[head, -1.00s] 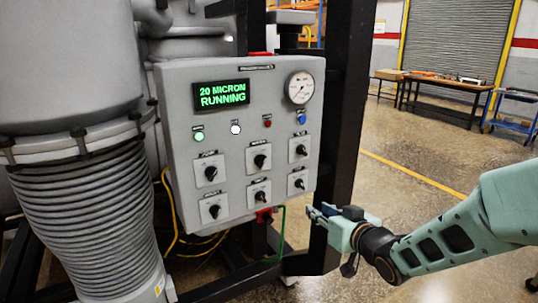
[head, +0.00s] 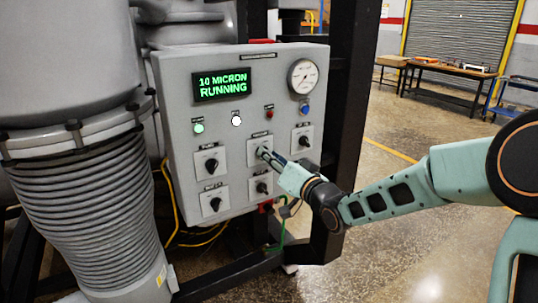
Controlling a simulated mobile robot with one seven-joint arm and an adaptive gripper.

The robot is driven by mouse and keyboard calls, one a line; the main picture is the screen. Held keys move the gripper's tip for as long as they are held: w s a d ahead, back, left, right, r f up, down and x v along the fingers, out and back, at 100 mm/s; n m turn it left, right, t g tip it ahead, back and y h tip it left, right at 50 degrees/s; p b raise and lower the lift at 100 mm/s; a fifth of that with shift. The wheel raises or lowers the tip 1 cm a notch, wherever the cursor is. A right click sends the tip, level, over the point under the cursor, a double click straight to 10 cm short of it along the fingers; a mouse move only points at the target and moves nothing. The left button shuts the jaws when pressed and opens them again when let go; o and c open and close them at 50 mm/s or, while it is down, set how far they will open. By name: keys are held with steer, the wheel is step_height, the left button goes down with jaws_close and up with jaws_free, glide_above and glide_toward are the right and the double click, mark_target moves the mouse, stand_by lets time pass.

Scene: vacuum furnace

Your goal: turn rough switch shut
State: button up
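The grey control panel (head: 180,110) carries several black rotary switches on pale plates. Their labels are too small to read, so I cannot tell which one is the rough switch. My gripper (head: 264,153) is at the upper middle switch plate (head: 257,144), with its fingertips over the knob and hiding most of it. I cannot tell whether the fingers touch the knob or are closed on it. The upper left switch (head: 211,164), upper right switch (head: 304,139), lower left switch (head: 215,204) and lower middle switch (head: 261,187) show. The lower right switch is hidden behind my gripper.
The green display (head: 222,84) reads "10 MICRON RUNNING". A round gauge (head: 303,76) and small lamps sit above the switches. A black frame post (head: 352,110) stands right of the panel, close to my arm. A ribbed bellows (head: 85,205) is at left. Open floor lies at right.

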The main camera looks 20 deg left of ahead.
steer(key=shift+w+a, duration=0.4)
steer(key=shift+a, duration=0.05)
jaws_close()
